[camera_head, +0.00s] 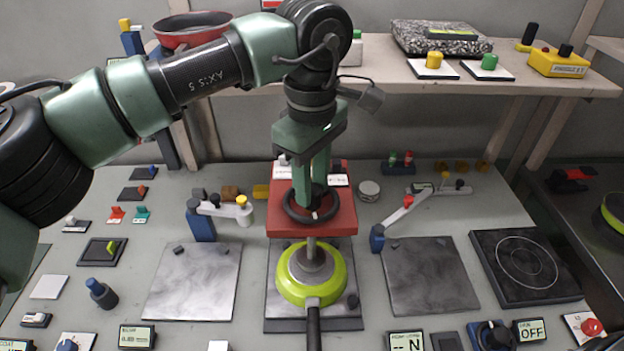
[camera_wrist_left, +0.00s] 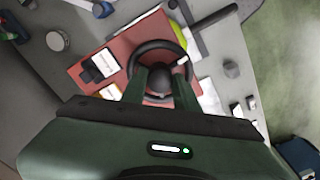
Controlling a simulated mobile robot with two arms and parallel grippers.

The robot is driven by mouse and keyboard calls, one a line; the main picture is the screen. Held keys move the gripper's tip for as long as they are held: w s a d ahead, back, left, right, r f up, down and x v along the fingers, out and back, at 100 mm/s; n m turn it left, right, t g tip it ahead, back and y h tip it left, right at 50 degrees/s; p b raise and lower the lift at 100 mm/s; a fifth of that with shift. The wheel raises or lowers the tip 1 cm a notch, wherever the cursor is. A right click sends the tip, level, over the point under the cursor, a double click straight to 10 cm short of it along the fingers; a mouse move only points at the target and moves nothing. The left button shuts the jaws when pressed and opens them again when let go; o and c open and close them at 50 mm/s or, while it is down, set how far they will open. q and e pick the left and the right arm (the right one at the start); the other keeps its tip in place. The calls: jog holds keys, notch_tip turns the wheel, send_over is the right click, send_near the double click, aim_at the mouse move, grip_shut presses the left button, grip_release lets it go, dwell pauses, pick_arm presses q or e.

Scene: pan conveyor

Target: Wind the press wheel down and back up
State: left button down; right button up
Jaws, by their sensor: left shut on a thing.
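The black press wheel (camera_head: 290,213) lies flat on top of the red press head (camera_head: 338,222) in the middle of the head view. My left gripper (camera_head: 311,208) points straight down and is shut on the wheel. In the left wrist view the wheel (camera_wrist_left: 141,51) shows as a ring, with the gripper fingers (camera_wrist_left: 160,88) at its near side. Below the press, its ram reaches down to a lime-green pan (camera_head: 289,292) on a dark plate (camera_head: 340,322). Whether the ram touches the pan is hard to tell. My right gripper is not in view.
Grey plates (camera_head: 193,283) and (camera_head: 430,277) lie on both sides of the press. A black hotplate (camera_head: 526,266) is at the right. Small arms with coloured knobs flank the press. A shelf (camera_head: 470,80) behind holds a red pan (camera_head: 192,30).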

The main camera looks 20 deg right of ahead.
pick_arm(q)
jog(key=shift+w+r+m, duration=0.1)
jog(key=shift+r+m, duration=0.05)
jog(key=shift+m, duration=0.45)
jog(key=c, duration=1.1)
grip_release()
jog(key=shift+o, duration=0.2)
jog(key=shift+r+b, duration=0.4)
jog(key=shift+r, duration=3.45)
